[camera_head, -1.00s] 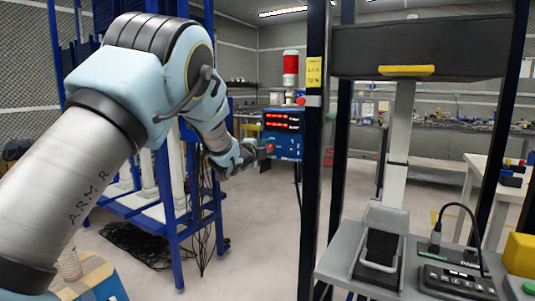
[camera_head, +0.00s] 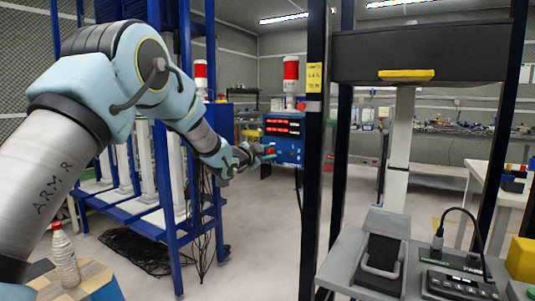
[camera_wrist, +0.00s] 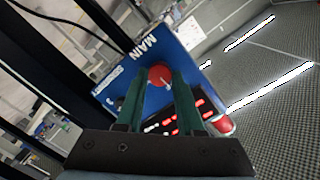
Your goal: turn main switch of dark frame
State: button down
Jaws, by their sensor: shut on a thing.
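The main switch is a round red knob (camera_wrist: 159,75) with a pale mark, on a blue panel lettered MAIN. In the head view the blue panel (camera_head: 288,149) with red lit displays hangs beside the dark frame (camera_head: 316,200), on its left. My gripper (camera_wrist: 161,82) has its two green fingers on either side of the knob, shut on it. In the head view my gripper (camera_head: 264,154) reaches the panel's left side from the left. The knob itself is largely hidden there by the fingers.
A red and white beacon (camera_head: 291,70) stands above the panel. A blue rack (camera_head: 165,170) with white columns is at left, black cables (camera_head: 150,248) on the floor beside it. A grey bench (camera_head: 385,270) with devices is at front right. Open floor lies between.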

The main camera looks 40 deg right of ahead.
jog(key=shift+f, duration=0.1)
dwell(0.4)
jog(key=c, duration=0.5)
grip_release()
jog(key=b+v, duration=0.2)
jog(key=v, duration=0.8)
jog(key=shift+a, duration=0.4)
